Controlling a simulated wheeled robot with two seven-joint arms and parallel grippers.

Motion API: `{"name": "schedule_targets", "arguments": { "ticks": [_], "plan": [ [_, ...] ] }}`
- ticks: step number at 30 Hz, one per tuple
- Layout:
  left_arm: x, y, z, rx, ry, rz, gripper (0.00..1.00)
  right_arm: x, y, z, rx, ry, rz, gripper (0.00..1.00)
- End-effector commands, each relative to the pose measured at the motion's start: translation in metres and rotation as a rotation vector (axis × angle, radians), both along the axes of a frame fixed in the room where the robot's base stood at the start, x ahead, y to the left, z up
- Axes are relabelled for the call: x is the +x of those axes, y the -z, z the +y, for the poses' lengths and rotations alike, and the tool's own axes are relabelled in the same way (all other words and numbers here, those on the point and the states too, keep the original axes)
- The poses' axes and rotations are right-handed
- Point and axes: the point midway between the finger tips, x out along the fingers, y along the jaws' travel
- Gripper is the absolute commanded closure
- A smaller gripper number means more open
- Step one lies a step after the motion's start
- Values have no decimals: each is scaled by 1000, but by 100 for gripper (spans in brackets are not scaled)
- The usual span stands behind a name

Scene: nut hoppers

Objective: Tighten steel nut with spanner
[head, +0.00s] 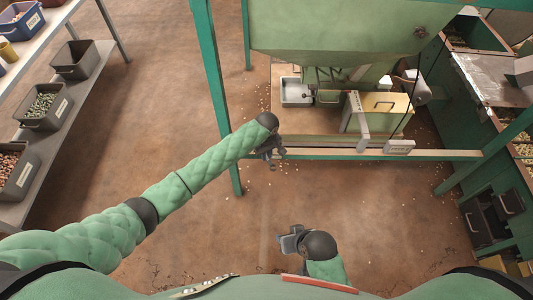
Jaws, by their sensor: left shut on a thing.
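My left gripper (271,153) is at the end of the green padded arm, beside the front rail of the green hopper stand (217,95). It is shut on a small dark thing, too small here to name for sure as the spanner. I cannot make out the steel nut; it may be hidden by the gripper or too small. My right gripper (288,242) is low in front of my body, well below the rail, over bare floor. Its fingers are too small and dark to tell open from shut.
Shelves with bins (42,110) are at the left. A green bench (490,145) with trays is at the right. The brown floor between is mostly clear.

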Motion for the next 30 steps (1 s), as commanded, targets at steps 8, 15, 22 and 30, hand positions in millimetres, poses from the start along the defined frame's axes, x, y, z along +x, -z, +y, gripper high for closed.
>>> {"name": "schedule_targets", "arguments": {
  "ticks": [8, 15, 22, 30],
  "plan": [
    [0, 1, 0, -1, 0, 0, 100, 0, -2, 0, 0, 0, 0, 64],
    [0, 0, 0, -1, 0, 0, 100, 0, -2, 0, 0, 0, 0, 64],
    [0, 0, -1, -1, 0, 0, 100, 0, -4, 0, 0, 0, 0, 64],
    [0, 2, -1, -1, 0, 0, 100, 0, -9, 0, 0, 0, 0, 64]
  ]
}}
